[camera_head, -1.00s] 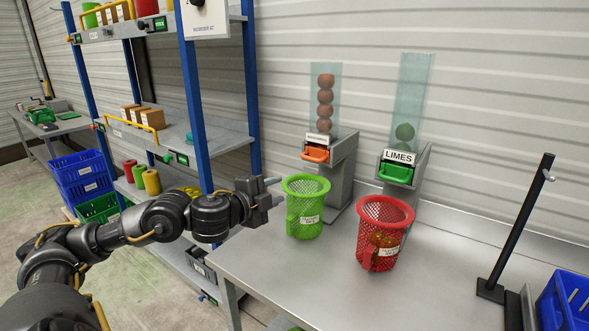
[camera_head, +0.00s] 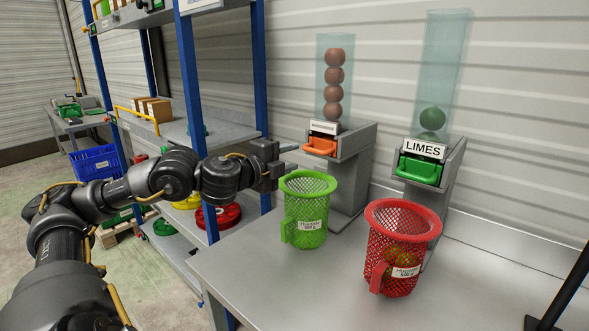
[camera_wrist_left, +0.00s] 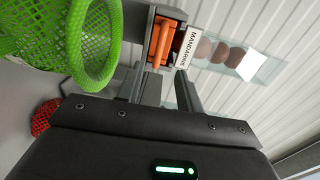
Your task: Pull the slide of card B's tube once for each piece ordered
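The mandarins tube (camera_head: 335,82) holds several brownish balls above an orange slide (camera_head: 319,146). The limes tube (camera_head: 438,75) shows green balls above a green slide (camera_head: 420,170). My left gripper (camera_head: 290,159) is open and empty, left of the orange slide and near the green basket's rim. In the left wrist view its fingers (camera_wrist_left: 169,90) are apart, with the orange slide (camera_wrist_left: 164,42) and its MANDARINS label beyond them, not touching. I cannot read any card marked B. My right gripper is not in view.
A green mesh basket (camera_head: 306,216) stands before the mandarins dispenser. A red mesh basket (camera_head: 398,248) with some contents stands before the limes dispenser. A black stand (camera_head: 566,296) is at right. The table's (camera_head: 262,280) front left is clear; a blue-post shelf is behind my arm.

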